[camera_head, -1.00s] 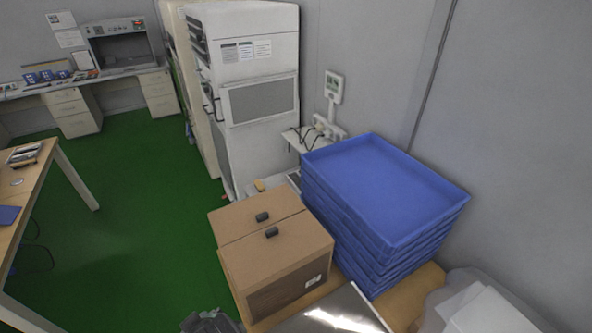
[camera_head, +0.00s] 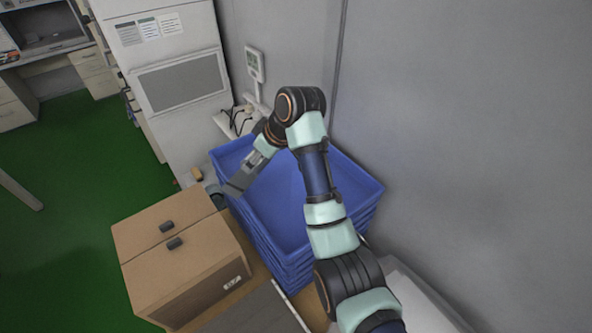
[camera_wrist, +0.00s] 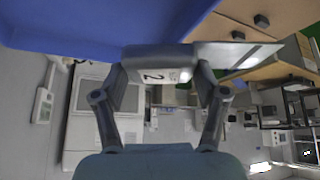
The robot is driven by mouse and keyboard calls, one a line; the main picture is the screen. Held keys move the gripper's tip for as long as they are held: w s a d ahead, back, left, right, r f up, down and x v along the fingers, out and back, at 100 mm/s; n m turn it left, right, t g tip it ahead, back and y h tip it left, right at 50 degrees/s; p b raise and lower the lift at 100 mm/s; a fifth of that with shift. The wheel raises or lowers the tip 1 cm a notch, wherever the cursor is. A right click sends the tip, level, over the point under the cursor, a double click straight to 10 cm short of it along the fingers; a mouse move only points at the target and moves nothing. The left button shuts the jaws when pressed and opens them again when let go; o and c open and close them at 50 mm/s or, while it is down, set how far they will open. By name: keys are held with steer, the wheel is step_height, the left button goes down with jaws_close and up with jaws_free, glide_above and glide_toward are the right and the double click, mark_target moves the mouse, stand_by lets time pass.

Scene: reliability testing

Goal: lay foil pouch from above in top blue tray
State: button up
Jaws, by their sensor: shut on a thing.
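My gripper (camera_head: 248,172) hangs over the left part of the top blue tray (camera_head: 345,180), close to its left rim. In the wrist view my gripper (camera_wrist: 162,80) is shut on the foil pouch (camera_wrist: 150,57), which shows as a dark grey piece between the fingertips. A mark like a 2 shows just below it. A silvery flat area stretches right from there; I cannot tell if it is part of the pouch. The blue tray (camera_wrist: 100,25) fills the upper left of the wrist view. My arm hides part of the tray floor. The visible floor looks empty.
The tray is the top of a stack against the grey wall. A white cabinet (camera_head: 175,60) and a small wall-mounted device (camera_head: 255,65) are behind. A grey panel (camera_head: 255,312) lies in front.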

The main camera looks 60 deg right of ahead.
steer(key=s+d+r+p, duration=0.1)
steer(key=s+d+r, duration=0.7)
steer(key=d, duration=0.4)
steer(key=f, duration=2)
steer(key=shift+w+a+f, duration=0.1)
steer(key=shift+a, duration=0.1)
steer(key=o, duration=1.1)
steer(key=shift+f, duration=0.1)
steer(key=v, duration=1.2)
steer(key=shift+a, duration=0.15)
